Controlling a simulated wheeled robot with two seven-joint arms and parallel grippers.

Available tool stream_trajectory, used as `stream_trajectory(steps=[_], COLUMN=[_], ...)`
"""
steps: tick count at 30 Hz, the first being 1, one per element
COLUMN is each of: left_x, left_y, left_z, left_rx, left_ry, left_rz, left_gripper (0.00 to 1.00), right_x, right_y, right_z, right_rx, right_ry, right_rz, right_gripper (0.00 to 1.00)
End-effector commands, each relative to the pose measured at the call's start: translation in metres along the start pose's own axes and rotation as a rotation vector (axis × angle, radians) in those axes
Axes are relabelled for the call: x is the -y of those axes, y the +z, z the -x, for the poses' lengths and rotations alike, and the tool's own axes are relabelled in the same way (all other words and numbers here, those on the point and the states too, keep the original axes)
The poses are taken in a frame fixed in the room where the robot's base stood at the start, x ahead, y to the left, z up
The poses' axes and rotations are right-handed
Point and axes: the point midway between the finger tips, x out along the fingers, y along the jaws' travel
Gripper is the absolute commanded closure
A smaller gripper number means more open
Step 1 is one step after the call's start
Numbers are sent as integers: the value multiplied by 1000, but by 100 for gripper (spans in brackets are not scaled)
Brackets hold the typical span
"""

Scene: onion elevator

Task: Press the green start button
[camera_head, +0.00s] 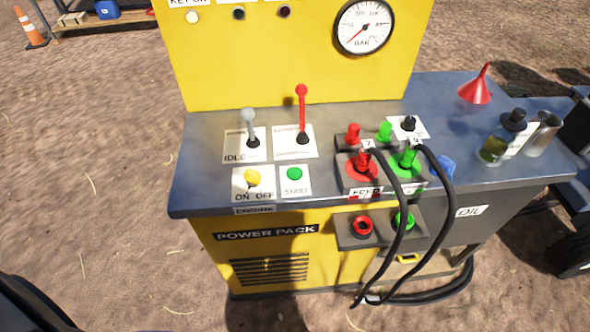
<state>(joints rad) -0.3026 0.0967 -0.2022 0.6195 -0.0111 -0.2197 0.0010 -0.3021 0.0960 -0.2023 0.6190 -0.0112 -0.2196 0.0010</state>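The green start button (294,174) sits on a white START plate near the front edge of the power pack's grey top. Left of it is a yellow ON/OFF engine knob (253,177) on its own plate. Behind the button stands a lever with a red knob (301,91), and behind the yellow knob a lever with a grey knob (248,116) on a plate marked IDLE. Nothing covers the button. Neither of my grippers is in the head view.
Red and green hose couplings (362,165) with black hoses (444,190) stand right of the button. A yellow panel with a pressure gauge (364,27) rises behind. A red funnel (475,88), an oil bottle (493,149) and a metal cup (543,134) are at the right.

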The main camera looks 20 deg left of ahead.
Motion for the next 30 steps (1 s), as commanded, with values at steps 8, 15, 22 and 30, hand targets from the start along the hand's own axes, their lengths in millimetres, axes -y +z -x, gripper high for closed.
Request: stream_trajectory(steps=[8, 15, 22, 30], left_x=[0, 0, 0, 0], left_y=[0, 0, 0, 0], left_z=[0, 0, 0, 0], left_rx=[0, 0, 0, 0], left_ry=[0, 0, 0, 0], left_rz=[0, 0, 0, 0], left_gripper=[100, 100, 100, 100], right_x=[0, 0, 0, 0], right_y=[0, 0, 0, 0], right_z=[0, 0, 0, 0], right_rx=[0, 0, 0, 0], right_ry=[0, 0, 0, 0], right_rz=[0, 0, 0, 0], right_gripper=[6, 6, 6, 6])
